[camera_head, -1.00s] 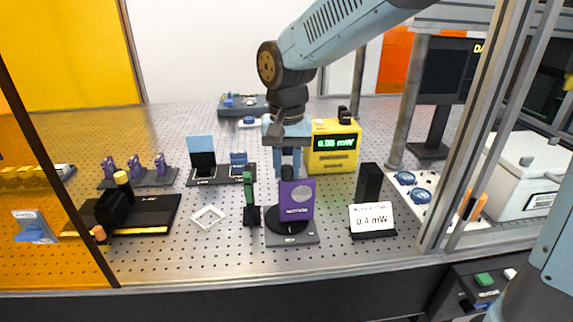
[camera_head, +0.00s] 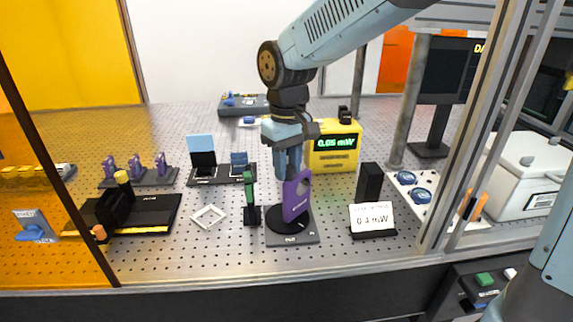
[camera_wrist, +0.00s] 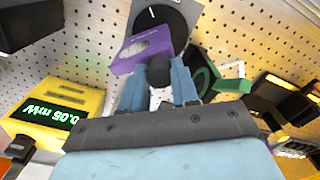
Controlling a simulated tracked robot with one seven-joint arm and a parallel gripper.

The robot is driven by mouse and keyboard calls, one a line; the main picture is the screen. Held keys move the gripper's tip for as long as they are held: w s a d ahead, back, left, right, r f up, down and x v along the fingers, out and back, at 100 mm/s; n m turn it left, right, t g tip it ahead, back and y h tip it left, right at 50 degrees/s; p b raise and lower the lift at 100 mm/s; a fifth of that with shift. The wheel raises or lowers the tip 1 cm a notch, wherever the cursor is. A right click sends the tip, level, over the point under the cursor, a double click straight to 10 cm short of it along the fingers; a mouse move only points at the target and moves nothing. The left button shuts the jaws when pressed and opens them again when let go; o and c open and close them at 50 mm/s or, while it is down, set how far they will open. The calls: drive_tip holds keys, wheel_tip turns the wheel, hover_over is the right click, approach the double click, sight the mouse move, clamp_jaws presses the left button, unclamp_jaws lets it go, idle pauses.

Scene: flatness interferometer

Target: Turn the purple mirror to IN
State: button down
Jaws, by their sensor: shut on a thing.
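The purple mirror (camera_head: 297,197) stands upright on a round black turntable with a grey base plate (camera_head: 308,238) near the front of the perforated table. It is turned at an angle to the head camera. In the wrist view the purple mirror (camera_wrist: 143,50) sits beyond the fingers, with the black dial (camera_wrist: 172,18) and its white mark behind it. My gripper (camera_head: 288,172) is at the mirror's back; in the wrist view my gripper (camera_wrist: 159,75) has its two blue fingers on either side of a dark round knob (camera_wrist: 160,70) on the mirror. The IN marking cannot be read.
A green-framed part (camera_head: 249,190) on a black stand is close on the left. The yellow meter (camera_head: 333,147) behind reads 0.05 mW. A white square frame (camera_head: 208,217) lies further left.

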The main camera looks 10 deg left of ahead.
drive_tip(key=shift+n, duration=0.5)
drive_tip(key=c, duration=0.8)
unclamp_jaws()
drive_tip(key=shift+c, duration=0.2)
wheel_tip(320, 180, up, 14)
drive_tip(key=shift+f, duration=0.15)
